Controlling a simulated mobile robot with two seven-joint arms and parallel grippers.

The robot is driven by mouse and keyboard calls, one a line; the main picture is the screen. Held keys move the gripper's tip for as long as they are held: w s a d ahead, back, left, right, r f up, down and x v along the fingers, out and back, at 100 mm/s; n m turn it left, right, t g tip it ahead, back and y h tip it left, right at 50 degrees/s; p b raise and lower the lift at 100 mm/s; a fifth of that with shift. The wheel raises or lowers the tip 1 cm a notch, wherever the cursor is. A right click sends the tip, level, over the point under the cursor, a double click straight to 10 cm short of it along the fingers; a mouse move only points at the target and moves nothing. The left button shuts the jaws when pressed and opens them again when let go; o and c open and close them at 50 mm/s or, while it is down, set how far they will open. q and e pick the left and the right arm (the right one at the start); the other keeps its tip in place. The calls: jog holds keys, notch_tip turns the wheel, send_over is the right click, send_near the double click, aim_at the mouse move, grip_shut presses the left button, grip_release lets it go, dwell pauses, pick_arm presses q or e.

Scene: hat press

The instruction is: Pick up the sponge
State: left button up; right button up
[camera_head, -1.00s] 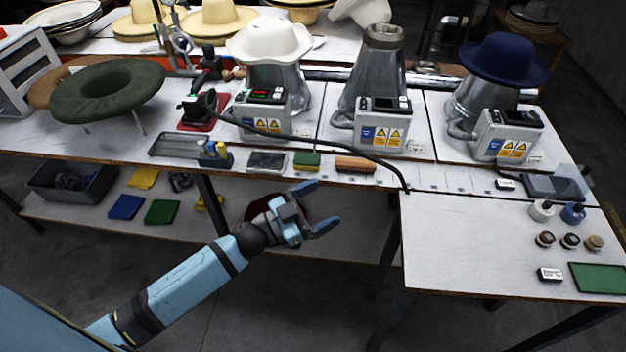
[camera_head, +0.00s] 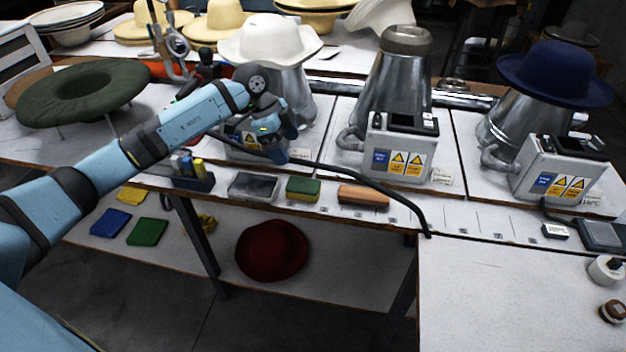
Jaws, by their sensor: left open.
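The sponge (camera_head: 303,190), green on top with a yellow lower layer, lies flat near the front edge of the workbench. My left gripper (camera_head: 284,146) is above the bench, up and to the left of the sponge in the picture, in front of the left press's control box. It is open and empty, its fingers angled downward and partly hidden by its own body. It is apart from the sponge, which is fully visible. My right gripper is not in view.
A grey tray (camera_head: 254,186) lies left of the sponge and a wood-coloured block (camera_head: 363,195) right of it. A black hose (camera_head: 375,181) runs behind the block. Control boxes (camera_head: 400,148) stand behind. A dark red hat (camera_head: 272,250) sits on the lower shelf.

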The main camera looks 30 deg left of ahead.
pick_arm(q)
jog(key=x, duration=0.2)
jog(key=shift+s+d+f, duration=0.15)
jog(key=shift+s+f, duration=0.05)
jog(key=shift+f, duration=0.25)
send_over(306, 185)
jog(key=a, duration=0.2)
jog(key=f, duration=0.4)
jog(key=shift+s+f+b, duration=0.2)
jog(key=shift+s+b, duration=0.1)
jog(key=shift+x, duration=0.95)
jog(key=x, duration=0.4)
jog(key=shift+a+f+b, duration=0.1)
jog(key=shift+b, duration=0.2)
jog(key=c, duration=1)
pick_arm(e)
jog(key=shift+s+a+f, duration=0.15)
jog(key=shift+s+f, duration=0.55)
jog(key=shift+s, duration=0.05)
